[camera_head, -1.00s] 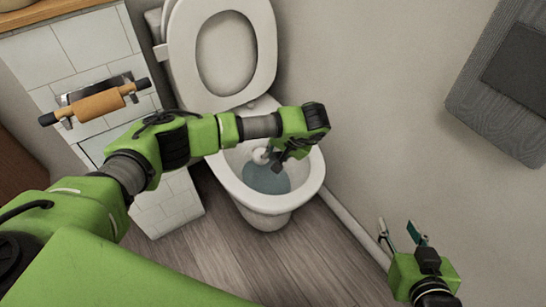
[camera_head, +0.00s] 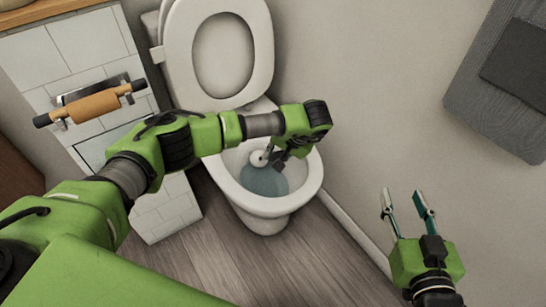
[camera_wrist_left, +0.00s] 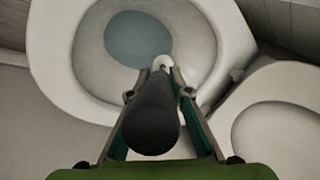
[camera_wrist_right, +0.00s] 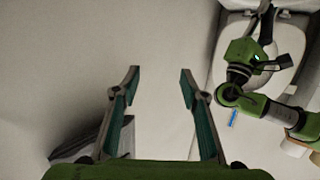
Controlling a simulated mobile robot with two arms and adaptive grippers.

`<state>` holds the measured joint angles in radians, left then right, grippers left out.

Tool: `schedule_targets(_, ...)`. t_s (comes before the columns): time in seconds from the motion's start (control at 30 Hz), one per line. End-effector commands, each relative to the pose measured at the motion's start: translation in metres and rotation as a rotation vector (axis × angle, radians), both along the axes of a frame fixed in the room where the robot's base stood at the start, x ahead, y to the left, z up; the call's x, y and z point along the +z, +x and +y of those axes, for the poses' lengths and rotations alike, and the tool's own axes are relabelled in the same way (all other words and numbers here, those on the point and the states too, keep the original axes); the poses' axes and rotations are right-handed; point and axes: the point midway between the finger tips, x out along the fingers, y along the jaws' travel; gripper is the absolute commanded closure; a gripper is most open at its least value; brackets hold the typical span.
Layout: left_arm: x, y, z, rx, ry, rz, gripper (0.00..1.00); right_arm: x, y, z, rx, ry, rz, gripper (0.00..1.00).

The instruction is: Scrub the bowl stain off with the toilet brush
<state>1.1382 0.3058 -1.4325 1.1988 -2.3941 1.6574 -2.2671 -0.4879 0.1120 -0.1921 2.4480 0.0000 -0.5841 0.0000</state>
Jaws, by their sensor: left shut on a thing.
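The toilet bowl (camera_head: 307,184) stands open, with grey-blue water (camera_head: 264,181) inside. No distinct stain can be made out. My left gripper (camera_head: 279,160) is over the bowl, shut on the toilet brush (camera_head: 260,158). The brush's white end shows inside the bowl above the water; I cannot tell whether it touches the surface. In the left wrist view the brush's dark handle (camera_wrist_left: 152,118) points at the camera between the fingers. My right gripper (camera_head: 408,203) is open and empty, right of the toilet; its spread fingers also show in the right wrist view (camera_wrist_right: 160,82).
The raised seat and lid (camera_head: 264,50) stand behind the bowl. A tiled half wall with a toilet-roll holder (camera_head: 92,104) is on the left. A grey towel (camera_head: 470,100) hangs on the right wall. Wooden floor (camera_head: 235,255) lies clear in front of the toilet.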

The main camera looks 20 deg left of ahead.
Motion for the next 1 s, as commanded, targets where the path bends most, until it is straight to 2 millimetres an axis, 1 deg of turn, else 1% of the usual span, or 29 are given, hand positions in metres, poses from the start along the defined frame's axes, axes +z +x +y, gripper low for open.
schedule_targets(0.03,0.001,0.006,-0.003,-0.010,-0.007,-0.019,1.00,0.002,0.001,0.001,0.001,0.003,-0.015,0.60)
schedule_targets(0.73,-0.001,0.013,-0.007,-0.010,-0.006,-0.018,1.00,0.049,0.008,0.009,0.015,0.058,-0.228,0.60)
schedule_targets(1.0,-0.001,0.014,-0.008,-0.010,-0.005,-0.015,1.00,0.055,0.008,0.010,0.016,0.064,-0.253,0.60)
